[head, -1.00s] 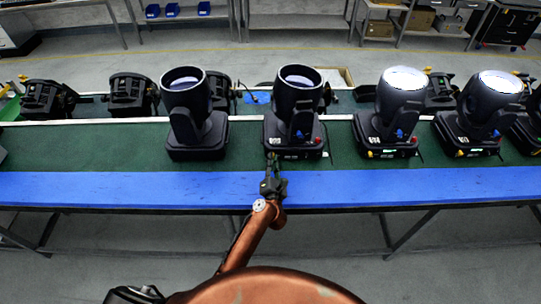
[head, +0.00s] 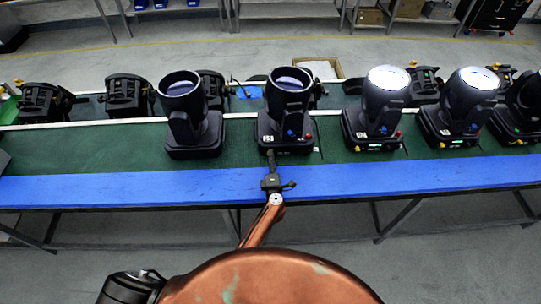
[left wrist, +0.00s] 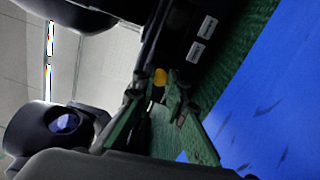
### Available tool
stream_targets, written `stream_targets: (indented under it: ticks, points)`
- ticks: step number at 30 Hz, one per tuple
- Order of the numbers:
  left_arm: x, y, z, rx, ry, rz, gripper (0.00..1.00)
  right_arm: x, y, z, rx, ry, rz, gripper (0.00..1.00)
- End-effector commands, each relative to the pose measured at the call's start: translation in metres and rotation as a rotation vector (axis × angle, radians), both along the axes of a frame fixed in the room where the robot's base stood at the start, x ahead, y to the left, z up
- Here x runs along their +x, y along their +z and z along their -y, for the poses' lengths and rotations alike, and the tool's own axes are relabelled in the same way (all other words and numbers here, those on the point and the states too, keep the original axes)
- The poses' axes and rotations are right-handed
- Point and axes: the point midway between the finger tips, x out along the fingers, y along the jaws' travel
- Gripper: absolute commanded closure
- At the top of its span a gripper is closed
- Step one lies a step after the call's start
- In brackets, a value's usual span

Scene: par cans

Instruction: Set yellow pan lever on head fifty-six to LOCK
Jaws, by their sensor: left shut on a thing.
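A black moving-head light (head: 287,110) stands on the green bench top in front of my left gripper; I cannot read its number in the head view. The yellow pan lever (left wrist: 160,77) shows in the left wrist view as a small yellow knob at the edge of the black base (left wrist: 185,42). My left gripper (head: 270,162) reaches the front of that base. In the left wrist view its fingers (left wrist: 157,92) close in on both sides of the yellow lever and are shut on it. The lever's marking is not readable. My right gripper is not in view.
Another unlit light (head: 190,115) stands to the left, and lit lights (head: 383,108) stand to the right. Folded black lights (head: 45,100) stand along the back row. The blue front strip (head: 120,188) of the bench is clear.

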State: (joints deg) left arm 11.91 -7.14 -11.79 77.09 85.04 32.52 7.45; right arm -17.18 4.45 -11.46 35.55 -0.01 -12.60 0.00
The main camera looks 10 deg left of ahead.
Motion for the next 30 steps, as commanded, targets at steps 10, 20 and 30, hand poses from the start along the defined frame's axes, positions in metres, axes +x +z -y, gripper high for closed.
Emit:
stream_targets:
  ticks: [10, 20, 30]
  points:
    - [-0.0005, -0.0025, 0.0017, 0.025, -0.001, -0.011, 1.00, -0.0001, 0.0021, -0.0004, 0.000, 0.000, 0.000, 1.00]
    - [-0.0005, -0.0026, 0.0016, 0.024, -0.001, -0.011, 0.80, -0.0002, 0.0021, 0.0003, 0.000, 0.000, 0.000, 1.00]
    - [-0.0001, -0.0012, 0.0004, 0.024, 0.001, -0.008, 0.70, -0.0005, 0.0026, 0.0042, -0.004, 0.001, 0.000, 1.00]
